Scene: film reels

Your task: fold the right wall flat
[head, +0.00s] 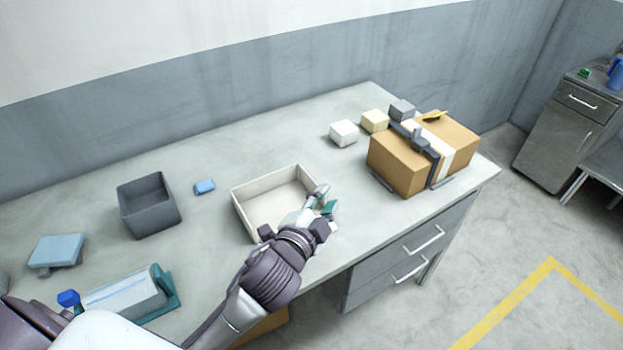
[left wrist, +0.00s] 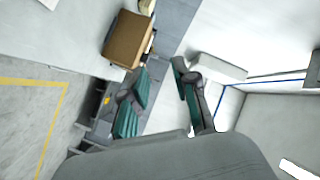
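A cream open box (head: 240,205) stands on the middle of the table in the head view. Its left and back walls stand up. Its right wall (head: 306,179) shows only near the back corner; my left gripper and wrist hide the rest and the front right corner. My left gripper (head: 326,198) is at the right side of the box with teal fingers. In the left wrist view the fingers (left wrist: 160,72) are spread apart with nothing clearly between them. I cannot tell whether a finger touches the wall. My right gripper is not in view.
A strapped cardboard box (head: 398,165), also in the left wrist view (left wrist: 127,40), stands to the right. White (head: 344,133) and yellow (head: 374,120) blocks sit behind. A grey bin (head: 150,218) and small blue block (head: 204,186) are left. Table between is clear.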

